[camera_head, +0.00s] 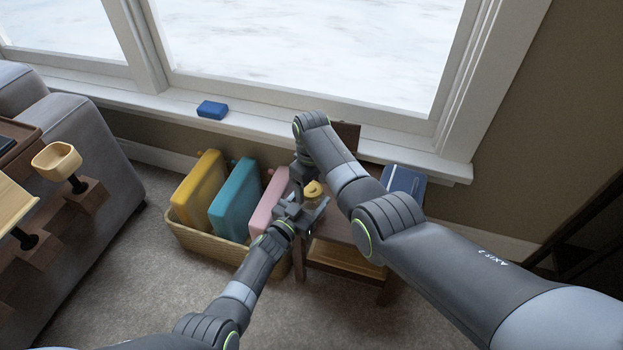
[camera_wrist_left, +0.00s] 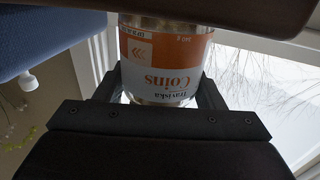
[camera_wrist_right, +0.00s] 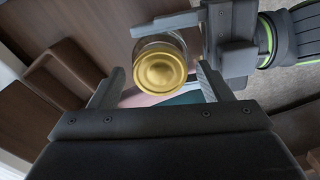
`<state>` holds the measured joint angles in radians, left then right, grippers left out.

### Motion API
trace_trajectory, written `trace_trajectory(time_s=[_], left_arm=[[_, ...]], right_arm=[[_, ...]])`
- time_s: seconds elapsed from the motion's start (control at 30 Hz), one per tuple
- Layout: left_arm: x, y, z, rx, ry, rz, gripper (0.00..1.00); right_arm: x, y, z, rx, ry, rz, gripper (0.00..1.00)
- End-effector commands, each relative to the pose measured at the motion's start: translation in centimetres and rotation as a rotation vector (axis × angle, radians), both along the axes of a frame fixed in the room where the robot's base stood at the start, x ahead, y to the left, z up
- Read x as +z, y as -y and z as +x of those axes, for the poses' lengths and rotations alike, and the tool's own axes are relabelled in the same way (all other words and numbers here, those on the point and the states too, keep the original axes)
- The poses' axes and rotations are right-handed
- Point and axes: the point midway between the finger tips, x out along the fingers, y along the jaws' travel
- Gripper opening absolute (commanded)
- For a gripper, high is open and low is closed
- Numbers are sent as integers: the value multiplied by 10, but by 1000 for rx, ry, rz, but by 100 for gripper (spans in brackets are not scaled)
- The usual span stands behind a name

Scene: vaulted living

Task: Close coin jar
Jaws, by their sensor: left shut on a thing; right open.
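The coin jar (camera_wrist_left: 165,60) is a clear jar with an orange and white label reading "Coins"; it sits between the fingers of my left gripper (camera_wrist_left: 158,82), which is shut on it. The gold lid (camera_wrist_right: 160,70) is on top of the jar in the right wrist view, and also shows in the head view (camera_head: 314,188). I cannot tell how tightly it sits. My right gripper (camera_wrist_right: 160,78) is open above the jar, its fingers pointing down on either side of the lid, apparently not gripping it. The right forearm partly hides the jar in the head view.
A brown side table (camera_head: 338,232) stands under the jar, with a blue book (camera_head: 404,181) at its right. A wicker basket (camera_head: 207,243) with yellow, teal and pink cases is at the left. A blue block (camera_head: 212,110) lies on the window sill. A grey sofa (camera_head: 85,150) stands further left.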

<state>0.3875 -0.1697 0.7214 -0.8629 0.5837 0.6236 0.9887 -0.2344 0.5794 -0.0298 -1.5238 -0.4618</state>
Motion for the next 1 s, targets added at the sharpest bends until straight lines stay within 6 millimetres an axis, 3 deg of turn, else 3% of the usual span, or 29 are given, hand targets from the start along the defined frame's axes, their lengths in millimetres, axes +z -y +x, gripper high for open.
trace_trajectory(time_s=[0.23, 0.6, 0.8, 0.83, 1.0], left_arm=[[0, 0, 0, 0, -1, 1, 0], [0, 0, 0, 0, 0, 0, 0], [0, 0, 0, 0, 0, 0, 0], [0, 0, 0, 0, 0, 0, 0], [0, 0, 0, 0, -1, 1, 0]], right_arm=[[0, 0, 0, 0, 0, 0, 72], [0, 0, 0, 0, 0, 0, 26], [0, 0, 0, -3, 0, 0, 26], [0, 0, 0, -3, 0, 0, 56], [0, 0, 0, -3, 0, 0, 78]])
